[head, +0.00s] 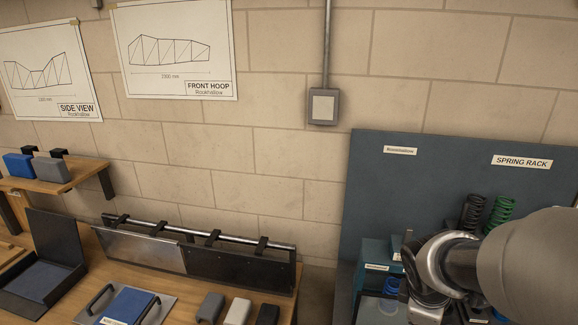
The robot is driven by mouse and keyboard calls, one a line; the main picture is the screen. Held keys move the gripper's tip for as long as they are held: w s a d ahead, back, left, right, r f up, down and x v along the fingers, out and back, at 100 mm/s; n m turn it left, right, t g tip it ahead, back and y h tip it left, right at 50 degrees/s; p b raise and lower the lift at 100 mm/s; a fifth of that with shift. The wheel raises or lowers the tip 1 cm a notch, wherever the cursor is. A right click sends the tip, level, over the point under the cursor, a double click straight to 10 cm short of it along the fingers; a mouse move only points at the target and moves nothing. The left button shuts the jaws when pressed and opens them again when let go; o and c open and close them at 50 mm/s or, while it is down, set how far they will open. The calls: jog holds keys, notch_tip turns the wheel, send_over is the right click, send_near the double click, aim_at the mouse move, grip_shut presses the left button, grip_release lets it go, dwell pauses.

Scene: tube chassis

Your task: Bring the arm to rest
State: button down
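My arm (530,262) reaches in from the right edge at the lower right, in front of the spring rack. Its thick grey-brown link and a silver ring at the wrist show clearly. Dark parts around the wrist overlap the rack, and I cannot pick out my gripper's fingertips among them. Whether it is open, shut or holding something cannot be told.
The blue-grey spring rack (375,200) stands behind my arm, with a black spring (472,212) and a green spring (501,211). At left, a wooden bench holds an open dark case (58,245), a blue-topped tray (130,305) and several small blocks.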

jog(key=s+a+f+m+t+y+b, duration=0.1)
jog(key=s+a+f+m+y+b, duration=0.1)
jog(key=s+a+m+b, duration=0.7)
jog(key=s+a+m+y, duration=0.1)
jog(key=s+a+m, duration=0.1)
jog(key=s, duration=0.5)
jog(key=shift+a+m, duration=0.4)
jog(key=shift+a, duration=0.5)
